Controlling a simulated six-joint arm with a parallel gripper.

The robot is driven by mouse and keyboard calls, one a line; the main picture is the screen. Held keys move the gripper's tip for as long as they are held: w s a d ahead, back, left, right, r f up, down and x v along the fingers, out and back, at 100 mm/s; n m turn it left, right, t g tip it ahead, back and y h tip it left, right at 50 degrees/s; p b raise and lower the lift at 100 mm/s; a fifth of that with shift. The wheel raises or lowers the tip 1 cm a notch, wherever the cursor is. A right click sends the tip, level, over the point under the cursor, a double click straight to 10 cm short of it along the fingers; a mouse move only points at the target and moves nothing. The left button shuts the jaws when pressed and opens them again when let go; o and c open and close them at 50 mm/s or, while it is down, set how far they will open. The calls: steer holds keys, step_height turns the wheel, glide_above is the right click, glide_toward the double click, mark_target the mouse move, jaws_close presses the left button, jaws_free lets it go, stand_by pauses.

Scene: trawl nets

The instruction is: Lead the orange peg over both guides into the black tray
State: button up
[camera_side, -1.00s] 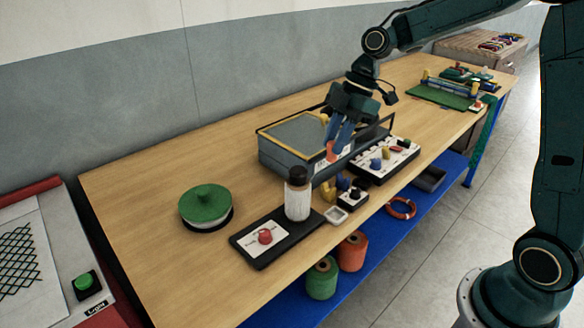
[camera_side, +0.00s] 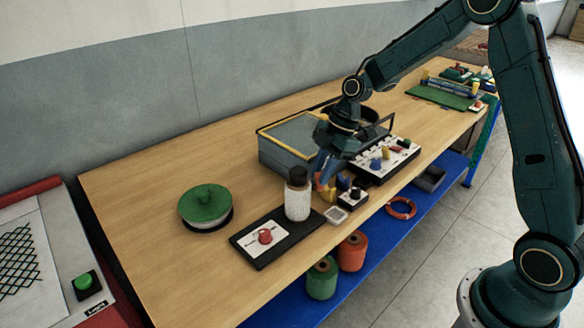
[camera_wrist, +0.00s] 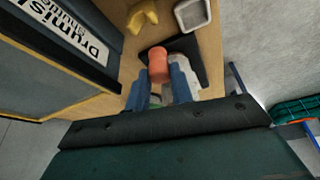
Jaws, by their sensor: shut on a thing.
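My gripper (camera_side: 322,176) is shut on the orange peg (camera_wrist: 157,64), which shows between the blue fingers (camera_wrist: 160,85) in the wrist view. In the side view the peg is small and partly hidden, in front of the grey box. A yellow piece (camera_side: 328,192), perhaps a guide, lies close to the fingertips; it also shows in the wrist view (camera_wrist: 141,17).
The grey box (camera_side: 281,160) with yellow edging stands behind the gripper. A small grey dish (camera_side: 337,215) lies near the table edge. A white board (camera_side: 403,152) with pegs is at the right. The left table is mostly clear.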

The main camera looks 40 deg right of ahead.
steer(key=shift+s+d, duration=1.5)
steer(key=shift+d, duration=6.05)
steer(key=shift+f, duration=2.4)
steer(key=shift+f, duration=0.2)
steer(key=o, duration=1)
steer(key=shift+o, duration=0.2)
steer(key=shift+r, duration=0.1)
steer(key=v, duration=1.3)
steer(key=shift+r, duration=0.3)
